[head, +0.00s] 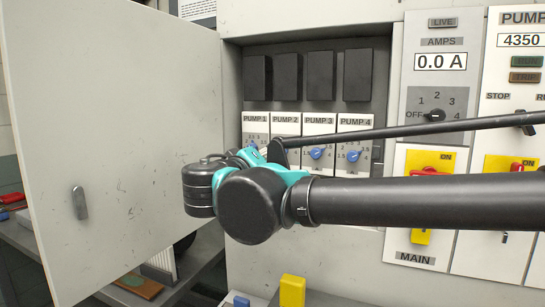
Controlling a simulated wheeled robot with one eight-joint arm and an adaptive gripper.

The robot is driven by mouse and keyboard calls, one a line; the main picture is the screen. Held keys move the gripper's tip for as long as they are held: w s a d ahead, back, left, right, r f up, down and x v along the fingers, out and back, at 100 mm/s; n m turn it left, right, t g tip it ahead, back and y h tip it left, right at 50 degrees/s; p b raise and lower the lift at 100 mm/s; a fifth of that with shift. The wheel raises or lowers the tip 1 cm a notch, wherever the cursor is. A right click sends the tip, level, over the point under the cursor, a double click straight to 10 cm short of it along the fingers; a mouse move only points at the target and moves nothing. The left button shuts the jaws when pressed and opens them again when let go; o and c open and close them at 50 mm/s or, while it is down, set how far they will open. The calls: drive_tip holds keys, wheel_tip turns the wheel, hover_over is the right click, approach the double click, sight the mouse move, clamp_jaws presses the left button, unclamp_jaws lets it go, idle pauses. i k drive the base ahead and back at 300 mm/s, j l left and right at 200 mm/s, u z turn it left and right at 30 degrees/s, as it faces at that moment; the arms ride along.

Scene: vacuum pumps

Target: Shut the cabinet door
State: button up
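The cabinet door (120,120) is a large grey-white panel at the left, swung wide open on the left side of the cabinet opening. A grey handle (80,202) sits low on the door, towards its free edge at the left. The cabinet (235,275) stands open, with its pump panel showing inside. My arm reaches in from the right across the front of the cabinet. Its teal and black wrist is in front of the lower part of the opening, right of the handle. My gripper's fingers cannot be made out; the wrist and arm appear to hide them.
Inside the cabinet are black blocks (320,75) above blue pump knobs (316,152). A control panel (437,62) with switches is at the right. A yellow block (292,290) stands at the bottom centre. A bench (35,240) with red items is behind the door.

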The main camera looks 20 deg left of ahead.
sight(111, 100)
drive_tip(key=k+j, duration=0.1)
drive_tip(key=k, duration=0.65)
drive_tip(key=k+j, duration=0.1)
drive_tip(key=k, duration=0.65)
